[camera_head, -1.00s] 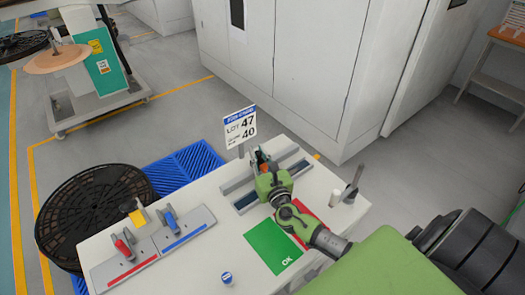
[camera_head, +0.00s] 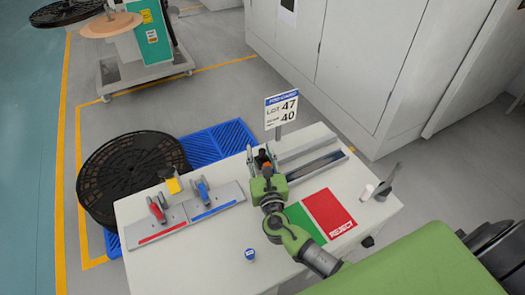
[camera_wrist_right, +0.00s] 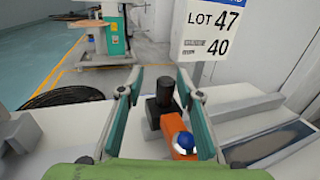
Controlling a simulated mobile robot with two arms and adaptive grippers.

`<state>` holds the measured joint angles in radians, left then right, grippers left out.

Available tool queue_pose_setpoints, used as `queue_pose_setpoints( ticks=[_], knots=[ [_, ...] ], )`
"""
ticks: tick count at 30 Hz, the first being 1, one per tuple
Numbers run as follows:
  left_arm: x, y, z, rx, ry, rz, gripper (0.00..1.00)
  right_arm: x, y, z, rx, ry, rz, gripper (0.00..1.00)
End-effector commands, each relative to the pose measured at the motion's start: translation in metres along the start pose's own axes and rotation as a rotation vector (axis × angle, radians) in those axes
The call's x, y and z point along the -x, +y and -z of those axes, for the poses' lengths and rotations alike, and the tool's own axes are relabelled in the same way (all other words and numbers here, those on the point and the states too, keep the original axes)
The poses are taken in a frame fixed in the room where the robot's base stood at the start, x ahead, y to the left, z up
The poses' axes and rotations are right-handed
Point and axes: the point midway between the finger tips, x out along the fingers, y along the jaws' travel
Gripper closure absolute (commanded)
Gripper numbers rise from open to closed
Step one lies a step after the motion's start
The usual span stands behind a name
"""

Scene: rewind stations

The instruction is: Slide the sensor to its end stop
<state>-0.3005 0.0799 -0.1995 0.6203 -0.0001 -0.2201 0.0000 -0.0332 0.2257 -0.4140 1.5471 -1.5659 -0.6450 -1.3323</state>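The sensor (camera_wrist_right: 178,140) is an orange block with a blue-and-white round cap, beside a black cylinder on a black base (camera_wrist_right: 163,108). It is at the left end of the grey slide rail (camera_head: 318,165); the rail also shows at right in the right wrist view (camera_wrist_right: 268,143). My right gripper (camera_head: 263,156) is over that end with its fingers apart on either side of the sensor. In the right wrist view the sensor is near the right finger, with a clear gap to the left finger; contact cannot be told. The end stop is not clearly visible. My left gripper is out of view.
A sign (camera_head: 282,108) stands behind the rail. Green (camera_head: 300,222) and red REJECT (camera_head: 328,213) panels lie in front. Left are a plate with red and blue clamps (camera_head: 185,218), a yellow piece (camera_head: 173,184) and a black reel (camera_head: 130,175). A blue-capped item (camera_head: 249,253) is near the front.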

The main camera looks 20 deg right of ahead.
Motion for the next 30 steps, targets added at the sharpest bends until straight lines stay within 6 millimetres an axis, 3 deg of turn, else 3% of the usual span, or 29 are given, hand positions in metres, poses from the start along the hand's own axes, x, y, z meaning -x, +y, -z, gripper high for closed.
queue_pose_setpoints(
  ticks=[11, 24, 30],
  knots=[
    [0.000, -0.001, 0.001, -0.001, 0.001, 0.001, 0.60, 0.008, -0.002, 0.000, 0.001, -0.001, 0.003, 0.68],
    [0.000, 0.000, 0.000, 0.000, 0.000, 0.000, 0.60, 0.094, 0.000, 0.001, 0.001, 0.002, 0.001, 0.68],
    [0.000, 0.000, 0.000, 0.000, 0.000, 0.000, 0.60, 0.116, 0.001, 0.000, 0.001, -0.001, 0.001, 0.68]
  ],
)
